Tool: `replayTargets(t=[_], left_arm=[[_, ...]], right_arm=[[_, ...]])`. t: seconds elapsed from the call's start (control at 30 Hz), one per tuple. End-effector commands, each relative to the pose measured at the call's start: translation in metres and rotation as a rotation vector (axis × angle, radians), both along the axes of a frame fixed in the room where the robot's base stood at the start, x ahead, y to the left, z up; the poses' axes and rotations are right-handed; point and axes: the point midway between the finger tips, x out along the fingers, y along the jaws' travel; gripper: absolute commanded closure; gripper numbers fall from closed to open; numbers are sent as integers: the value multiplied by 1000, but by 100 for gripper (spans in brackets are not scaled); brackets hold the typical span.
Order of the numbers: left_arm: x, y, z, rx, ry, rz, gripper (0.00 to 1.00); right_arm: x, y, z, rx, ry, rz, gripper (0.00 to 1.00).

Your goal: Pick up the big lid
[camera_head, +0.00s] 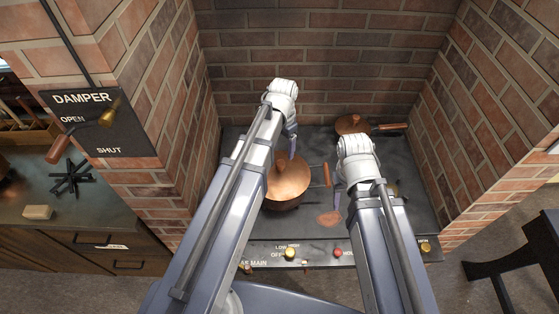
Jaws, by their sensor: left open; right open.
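The big lid (289,179) is a domed copper lid with a knob on top. It sits on a large copper pot (284,205) on the dark stovetop, partly covered by my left arm. My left gripper (292,148) hangs open just behind and above the lid's knob; contact cannot be told. My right gripper (337,203) points down over the stove, open, to the right of the pot and apart from the lid. My arm links hide part of both grippers. A smaller copper lid (352,123) covers a pan at the back right.
The pan's wooden handle (390,127) points right. A brown handle (326,174) and a flat copper-coloured piece (329,218) lie right of the pot. Brick walls enclose the stove on three sides. Knobs (289,253) line its front panel. A damper lever (85,132) juts out at left.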

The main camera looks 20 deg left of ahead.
Motion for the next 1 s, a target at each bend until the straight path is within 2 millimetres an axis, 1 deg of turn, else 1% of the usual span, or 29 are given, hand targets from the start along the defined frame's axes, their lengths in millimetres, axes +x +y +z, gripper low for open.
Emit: replayTargets(t=[0.17, 0.47, 0.63, 0.73, 0.87, 1.0], left_arm=[[0, 0, -2, 0, -1, -1, 23], [0, 1, -27, 0, -1, -1, 23], [0, 1, -27, 0, -1, 0, 23], [0, 1, -30, 0, -1, 0, 23], [-2, 2, -41, 0, -1, 0, 23], [-3, 4, -59, 0, -1, 0, 23]], right_arm=[[0, 0, -2, 0, 0, 0, 50], [0, 0, -27, 0, 0, -1, 50], [0, 0, -27, 0, 0, -1, 50], [0, 0, -30, 0, 0, -1, 50], [0, 0, -41, 0, 0, -1, 50], [0, 0, -59, 0, 0, -2, 50]])
